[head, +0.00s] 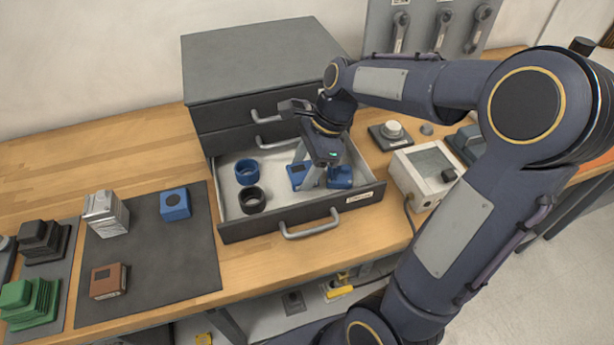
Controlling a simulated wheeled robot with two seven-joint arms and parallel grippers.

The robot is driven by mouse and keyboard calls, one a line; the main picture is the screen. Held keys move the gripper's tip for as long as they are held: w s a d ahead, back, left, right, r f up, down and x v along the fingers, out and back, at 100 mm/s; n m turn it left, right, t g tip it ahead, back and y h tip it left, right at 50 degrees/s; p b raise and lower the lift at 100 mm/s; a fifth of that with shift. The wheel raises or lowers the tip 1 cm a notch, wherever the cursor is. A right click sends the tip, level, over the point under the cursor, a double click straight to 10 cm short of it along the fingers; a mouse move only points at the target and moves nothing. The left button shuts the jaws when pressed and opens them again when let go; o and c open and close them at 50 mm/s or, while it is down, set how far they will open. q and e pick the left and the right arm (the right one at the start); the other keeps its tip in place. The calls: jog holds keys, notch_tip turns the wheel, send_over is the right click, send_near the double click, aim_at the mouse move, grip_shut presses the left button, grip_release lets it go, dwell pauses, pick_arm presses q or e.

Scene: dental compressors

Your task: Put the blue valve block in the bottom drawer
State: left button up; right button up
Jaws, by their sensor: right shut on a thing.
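My right gripper (305,176) reaches down into the open bottom drawer (232,228). It is shut on a blue block (297,172), seen between its fingers low over the drawer floor. I take this for the blue valve block; the fingers hide part of it, and I cannot tell whether it touches the floor. Another blue piece (341,178) shows just right of the fingers, partly covered by the gripper. My left gripper is not in view.
A blue ring (247,172) and a black ring (252,200) lie in the drawer's left part. A grey box with a screen (425,172) stands close right of the drawer. Silver (106,213), brown (108,281) and green (30,303) blocks stand at left.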

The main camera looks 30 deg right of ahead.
jog(key=shift+w+d+f+b, duration=0.15)
jog(key=shift+d+f, duration=0.05)
jog(key=shift+f, duration=0.85)
jog(key=shift+w+d+f+b, duration=0.1)
jog(key=shift+d+f+b, duration=0.05)
jog(key=shift+f, duration=0.85)
jog(key=shift+f, duration=0.2)
jog(key=o, duration=1.1)
